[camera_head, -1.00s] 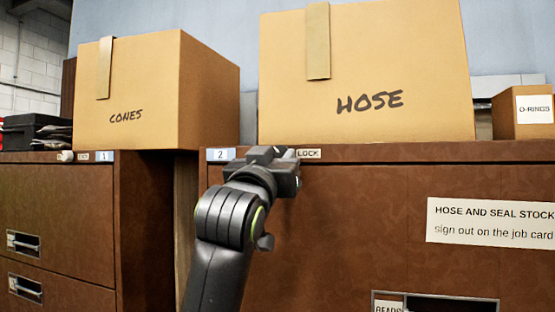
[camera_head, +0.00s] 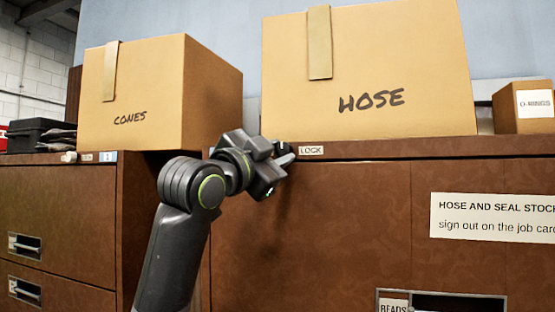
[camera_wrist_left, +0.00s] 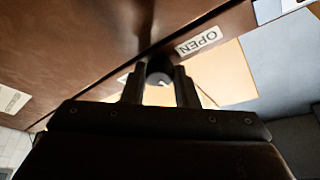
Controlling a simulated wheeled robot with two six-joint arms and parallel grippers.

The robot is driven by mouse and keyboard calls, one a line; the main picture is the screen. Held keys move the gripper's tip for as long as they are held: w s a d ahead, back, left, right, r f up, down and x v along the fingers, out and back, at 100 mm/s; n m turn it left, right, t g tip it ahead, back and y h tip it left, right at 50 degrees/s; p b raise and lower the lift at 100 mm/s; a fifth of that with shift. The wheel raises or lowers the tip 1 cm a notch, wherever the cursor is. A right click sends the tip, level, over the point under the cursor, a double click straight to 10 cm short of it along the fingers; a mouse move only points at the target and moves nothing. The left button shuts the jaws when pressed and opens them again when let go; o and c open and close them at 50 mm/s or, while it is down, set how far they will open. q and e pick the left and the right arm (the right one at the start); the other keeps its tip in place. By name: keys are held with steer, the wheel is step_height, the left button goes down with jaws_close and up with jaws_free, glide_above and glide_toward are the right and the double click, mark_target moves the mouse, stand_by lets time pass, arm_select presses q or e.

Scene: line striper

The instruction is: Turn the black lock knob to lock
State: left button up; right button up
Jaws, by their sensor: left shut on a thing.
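The black lock knob (camera_wrist_left: 159,68) sits at the top edge of the brown cabinet (camera_head: 330,200). In the left wrist view it lies between the two fingers of my left gripper (camera_wrist_left: 160,88), which is shut on it. In the head view my left gripper (camera_head: 284,157) reaches the knob from the left and mostly hides it. A LOCK label (camera_head: 311,150) is just right of the knob. An OPEN label (camera_wrist_left: 198,41) shows upside down beside the knob in the left wrist view. The knob's turn angle is hard to tell. My right gripper is not in view.
A HOSE box (camera_head: 367,80) stands on the cabinet above the knob. A CONES box (camera_head: 135,95) stands on the cabinet (camera_head: 65,215) at left. A small O-RINGS box (camera_head: 522,108) is at far right.

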arm_select(q)
steer(key=m+g, duration=0.1)
steer(key=m, duration=0.3)
steer(key=shift+a+r+m+g+h, duration=0.2)
steer(key=shift+m+g+h, duration=0.1)
steer(key=shift+g, duration=0.1)
steer(key=m+g+p, duration=0.1)
steer(key=m+g, duration=0.1)
steer(key=m, duration=0.3)
steer(key=shift+r+m+p, duration=0.15)
steer(key=shift+m+p, duration=0.15)
steer(key=shift+p, duration=0.1)
steer(key=o, duration=1)
steer(key=shift+y, duration=0.4)
steer(key=b+v, duration=0.7)
steer(key=v, duration=1)
steer(key=shift+s+a+r+b, duration=0.1)
steer(key=shift+a+b, duration=0.05)
steer(key=shift+b, duration=0.15)
